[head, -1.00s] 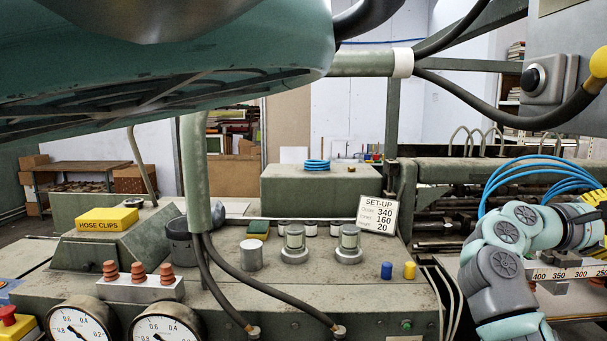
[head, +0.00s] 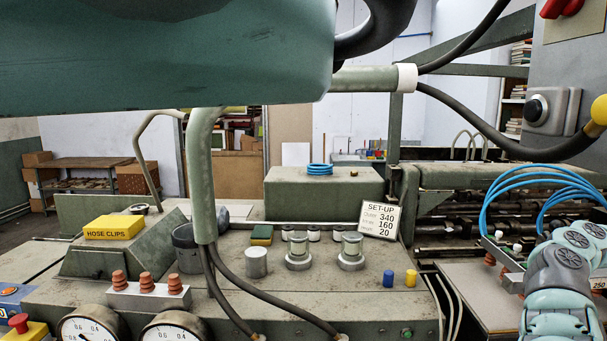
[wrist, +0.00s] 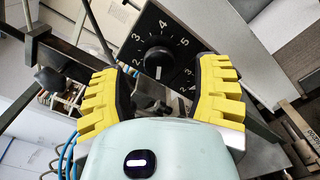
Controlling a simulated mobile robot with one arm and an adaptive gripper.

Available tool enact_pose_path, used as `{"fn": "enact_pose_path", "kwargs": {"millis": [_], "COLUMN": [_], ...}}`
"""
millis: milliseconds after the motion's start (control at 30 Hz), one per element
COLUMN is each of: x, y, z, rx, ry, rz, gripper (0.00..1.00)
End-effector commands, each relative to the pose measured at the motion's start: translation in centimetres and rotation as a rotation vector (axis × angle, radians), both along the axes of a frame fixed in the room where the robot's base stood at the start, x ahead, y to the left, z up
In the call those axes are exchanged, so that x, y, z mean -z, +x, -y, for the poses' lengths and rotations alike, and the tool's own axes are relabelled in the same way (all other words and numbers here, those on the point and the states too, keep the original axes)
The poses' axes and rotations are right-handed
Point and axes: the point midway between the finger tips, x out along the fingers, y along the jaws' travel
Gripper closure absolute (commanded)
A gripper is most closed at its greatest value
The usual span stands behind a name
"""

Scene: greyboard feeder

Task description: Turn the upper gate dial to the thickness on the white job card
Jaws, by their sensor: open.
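The dial plate (wrist: 179,26) is black with white numerals around a round black knob (wrist: 157,58) in the wrist view. The numerals 2, 3, 4 and 5 can be read. A short white mark shows on the knob's lower side in the picture. My gripper (wrist: 161,68) is open, with one yellow finger on each side of the knob and nothing held. I cannot tell how far the fingertips are from it. The white job card (head: 380,219) stands tilted on the machine and reads SET-UP, 340, 160 and, in its bottom row, 20 or 2.0. The gripper is out of the head view.
Blue hoses (head: 535,180) loop above my arm at the right. A grey box (head: 550,110) with a black button is at the upper right. A yellow hose clips box (head: 115,228), gauges and small knobs stand on the console. Dark bars cross the wrist view's left side.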

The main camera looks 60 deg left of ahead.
Motion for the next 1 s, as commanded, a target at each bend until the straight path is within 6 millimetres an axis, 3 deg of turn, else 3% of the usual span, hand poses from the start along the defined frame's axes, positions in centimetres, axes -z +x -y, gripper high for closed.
{"fn": "enact_pose_path", "kwargs": {"millis": [400, 767, 800, 1000], "x": [-0.1, 0.0, 0.0, 0.0], "y": [2.3, 2.5, 2.5, 2.5], "z": [1.8, 1.9, 1.9, 1.9], "rx": [0.001, -0.001, -0.001, -0.001], "ry": [0.002, 0.002, 0.001, 0.001], "rz": [0.000, 0.001, 0.000, 0.000], "gripper": [0.37, 0.37, 0.34, 0.54]}}
